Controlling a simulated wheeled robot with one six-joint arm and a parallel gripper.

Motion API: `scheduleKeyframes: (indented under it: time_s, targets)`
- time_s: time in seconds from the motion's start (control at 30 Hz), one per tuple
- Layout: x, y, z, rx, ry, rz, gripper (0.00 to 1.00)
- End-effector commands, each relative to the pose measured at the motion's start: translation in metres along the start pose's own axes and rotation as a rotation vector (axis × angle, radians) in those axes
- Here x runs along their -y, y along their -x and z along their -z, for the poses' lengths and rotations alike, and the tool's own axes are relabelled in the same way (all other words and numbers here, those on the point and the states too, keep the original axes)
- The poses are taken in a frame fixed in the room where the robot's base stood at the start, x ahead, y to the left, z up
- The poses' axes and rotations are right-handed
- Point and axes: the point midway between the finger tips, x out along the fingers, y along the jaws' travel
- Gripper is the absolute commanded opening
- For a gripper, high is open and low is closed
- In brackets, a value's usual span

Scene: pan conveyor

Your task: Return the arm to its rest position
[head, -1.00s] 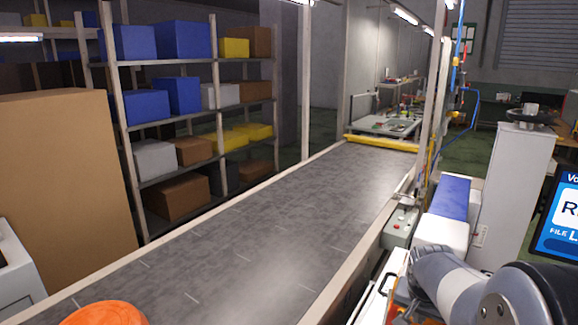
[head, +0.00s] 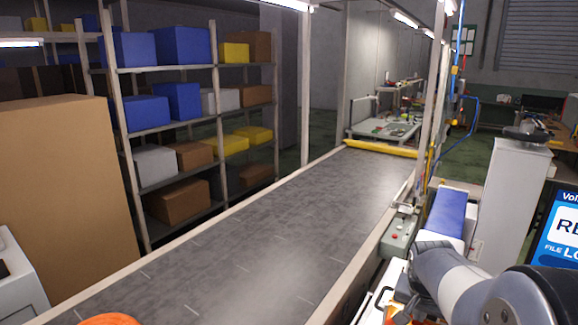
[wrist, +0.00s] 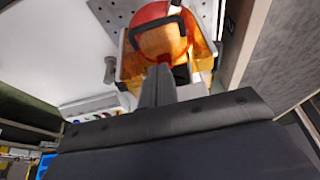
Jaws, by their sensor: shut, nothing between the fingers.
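My gripper (wrist: 158,72) shows in the wrist view with its two fingers together and nothing between them. Beyond the fingertips is a round orange-red thing with a dark handle (wrist: 160,32), in a white-rimmed container (wrist: 128,68). I cannot tell whether the fingertips touch it. In the head view my arm reaches in from the lower right corner; its gripper is not visible there. Another orange rounded thing (head: 108,320) is cut off by the bottom edge, at the near end of the conveyor (head: 265,235).
A control box with buttons (head: 398,235) and a blue-topped unit (head: 446,215) stand beside the conveyor's right rail, close to my arm. A grey cabinet (head: 500,200) and a screen (head: 562,230) stand at right. Shelves (head: 180,130) and a large brown box (head: 60,190) line the left.

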Motion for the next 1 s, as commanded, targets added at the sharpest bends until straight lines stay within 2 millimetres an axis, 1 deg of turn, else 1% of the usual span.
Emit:
scheduleKeyframes:
  time_s: [0.03,0.3,0.33,0.5,0.8,0.9,1.0]
  targets:
    - [0.000,0.012,0.004,0.000,0.000,0.000,0.00]
    - [0.000,0.045,0.017,-0.001,-0.001,0.001,0.00]
    - [0.000,0.046,0.017,-0.005,-0.001,0.002,0.00]
    - [0.001,0.079,0.022,-0.006,-0.001,0.003,0.00]
    - [0.001,0.137,0.022,-0.004,0.000,0.002,0.00]
    - [0.000,0.151,0.022,-0.002,0.000,0.001,0.00]
    - [0.000,0.161,0.022,-0.001,0.000,0.001,0.00]
